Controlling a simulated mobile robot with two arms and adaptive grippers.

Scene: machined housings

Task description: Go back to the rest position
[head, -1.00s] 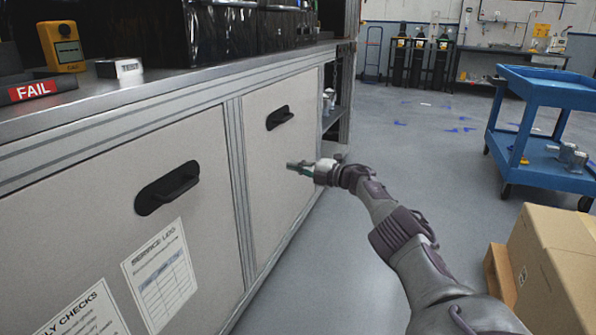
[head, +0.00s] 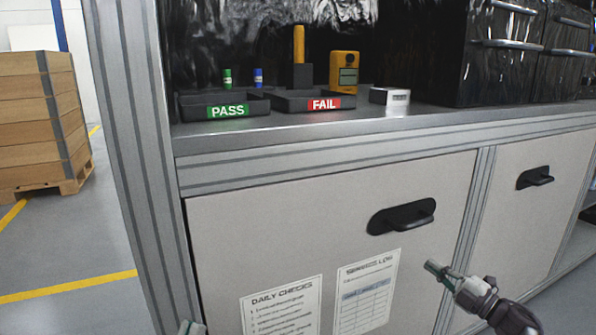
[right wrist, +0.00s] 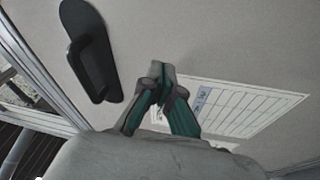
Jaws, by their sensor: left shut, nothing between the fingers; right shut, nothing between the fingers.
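My right gripper (head: 432,267) is shut and empty, in front of the cabinet door below the black handle (head: 402,217). In the right wrist view its fingertips (right wrist: 161,70) meet near the service log sheet (right wrist: 240,106), with the handle (right wrist: 92,52) to the left and nothing between the fingers. I cannot tell how far the fingertips are from the door. Only the tip of my left gripper (head: 190,327) shows at the bottom edge of the head view, low in front of the cabinet's left post. It is shut and empty; the rest of it is out of view.
A second door handle (head: 535,177) sticks out at right.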

